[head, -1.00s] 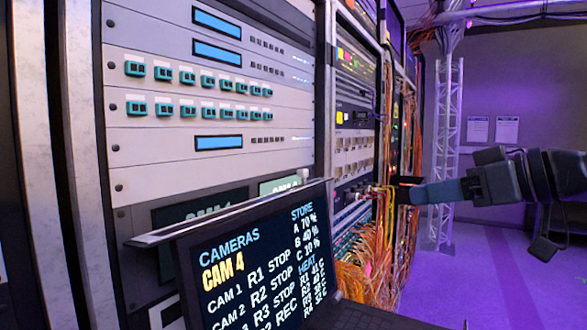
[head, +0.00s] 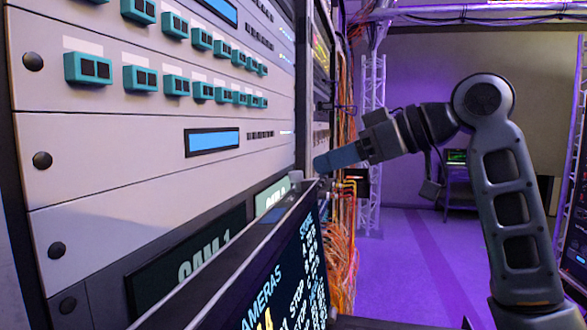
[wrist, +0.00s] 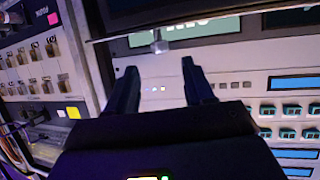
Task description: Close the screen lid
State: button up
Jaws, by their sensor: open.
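The screen lid (head: 290,272) is a dark panel with white, blue and yellow camera text. It stands raised in front of the rack at the bottom of the head view, its lower part cut off. My gripper (head: 320,163) is just above the lid's top right corner in the head view; I cannot tell whether it touches. In the wrist view my gripper (wrist: 159,75) has its two dark fingers spread with nothing between them.
The rack front (head: 120,160) with teal button blocks (head: 140,79) rises close behind the lid. A small round knob (wrist: 160,44) shows beyond the fingertips. Orange cables (head: 341,255) hang to the right of the lid. The purple floor (head: 420,255) beyond is open.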

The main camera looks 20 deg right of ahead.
aim_at(304, 191)
jog(key=shift+p+x, duration=0.55)
jog(key=shift+x, duration=2.65)
jog(key=shift+c, duration=0.4)
grip_shut()
